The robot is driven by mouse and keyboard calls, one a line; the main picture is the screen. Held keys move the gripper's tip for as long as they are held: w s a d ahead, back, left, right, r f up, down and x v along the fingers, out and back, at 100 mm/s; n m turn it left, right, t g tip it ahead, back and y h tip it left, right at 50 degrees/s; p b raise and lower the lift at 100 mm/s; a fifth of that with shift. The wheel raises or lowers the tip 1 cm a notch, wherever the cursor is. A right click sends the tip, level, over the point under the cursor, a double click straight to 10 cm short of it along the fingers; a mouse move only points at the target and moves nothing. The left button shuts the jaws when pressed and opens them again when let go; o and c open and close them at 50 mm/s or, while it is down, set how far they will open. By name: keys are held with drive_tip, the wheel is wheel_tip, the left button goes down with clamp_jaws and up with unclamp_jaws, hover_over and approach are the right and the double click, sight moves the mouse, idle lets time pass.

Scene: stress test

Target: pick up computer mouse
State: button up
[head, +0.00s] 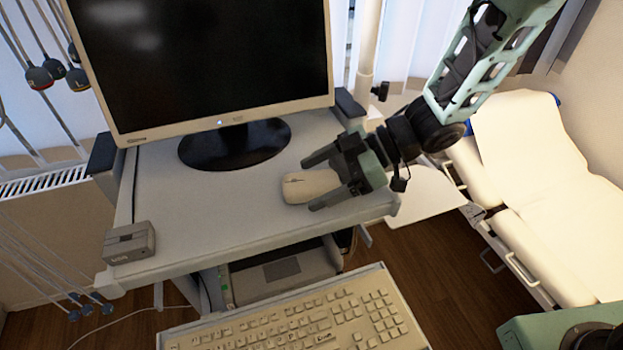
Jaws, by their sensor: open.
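A cream computer mouse (307,187) lies on the right part of the grey cart top. My gripper (308,184) comes in from the right at table height. Its two dark fingers are open, one on the far side of the mouse and one on the near side. The mouse's right end sits between the fingers and its left end pokes out past them. I cannot tell whether the fingers touch it.
A monitor (200,60) on a dark round base (235,145) stands behind the mouse. A small grey box (130,243) sits at the front left of the cart top (200,215). A keyboard (300,322) is on a lower shelf in front. A cream couch (545,190) is at right.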

drive_tip(key=c, duration=1.1)
